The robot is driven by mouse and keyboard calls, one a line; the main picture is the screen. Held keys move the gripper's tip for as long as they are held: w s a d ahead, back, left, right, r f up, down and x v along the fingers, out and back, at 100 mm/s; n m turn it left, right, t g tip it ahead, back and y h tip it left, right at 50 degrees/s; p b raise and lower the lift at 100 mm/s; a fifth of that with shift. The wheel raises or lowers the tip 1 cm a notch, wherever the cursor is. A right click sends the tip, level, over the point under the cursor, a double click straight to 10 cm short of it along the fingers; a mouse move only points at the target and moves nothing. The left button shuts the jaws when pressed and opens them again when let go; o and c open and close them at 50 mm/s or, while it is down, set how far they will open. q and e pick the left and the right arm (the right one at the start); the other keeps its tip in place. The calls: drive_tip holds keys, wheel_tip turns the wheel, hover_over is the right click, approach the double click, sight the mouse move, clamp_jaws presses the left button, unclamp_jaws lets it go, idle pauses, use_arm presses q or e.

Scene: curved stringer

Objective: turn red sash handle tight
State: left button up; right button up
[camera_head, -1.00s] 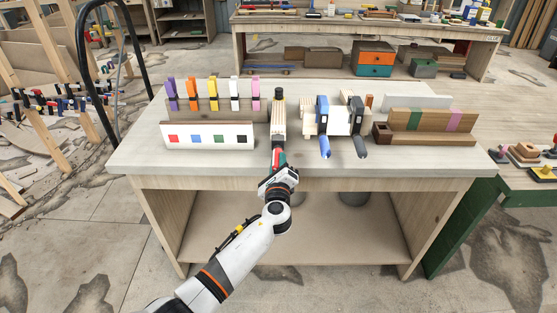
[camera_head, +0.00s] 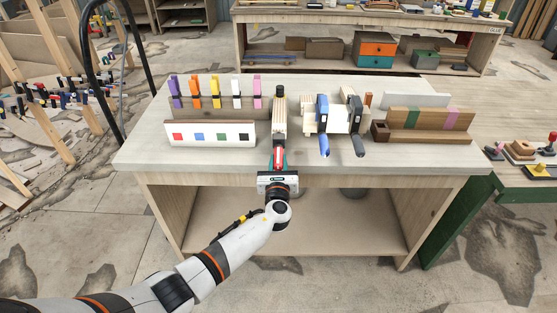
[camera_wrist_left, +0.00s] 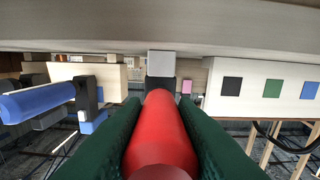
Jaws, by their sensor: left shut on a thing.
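The red sash handle (camera_head: 278,158) sticks out over the front edge of the workbench, below a clamp with a black end (camera_head: 279,92) and a pale wooden block. My left gripper (camera_head: 279,163) is shut on the red handle, with one green finger on each side of it. In the left wrist view the red handle (camera_wrist_left: 160,130) lies between the two dark green fingers (camera_wrist_left: 160,145), pointing away toward a grey-and-black clamp part (camera_wrist_left: 161,65). My right gripper is not in view.
Blue-handled clamp (camera_head: 323,143) and dark-handled clamp (camera_head: 359,146) stand close to the right. A white board with colored squares (camera_head: 210,134) and several small colored clamps (camera_head: 215,92) are to the left. The bench top (camera_head: 140,152) is bare at its front left.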

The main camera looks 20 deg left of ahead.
use_arm(q)
drive_tip(key=shift+w+r+m, duration=0.1)
drive_tip(key=shift+r+m, duration=0.15)
drive_tip(key=shift+m, duration=0.15)
drive_tip(key=o, duration=0.8)
drive_tip(key=shift+o, duration=1)
drive_tip(key=shift+f, duration=0.2)
drive_tip(key=v, duration=1.2)
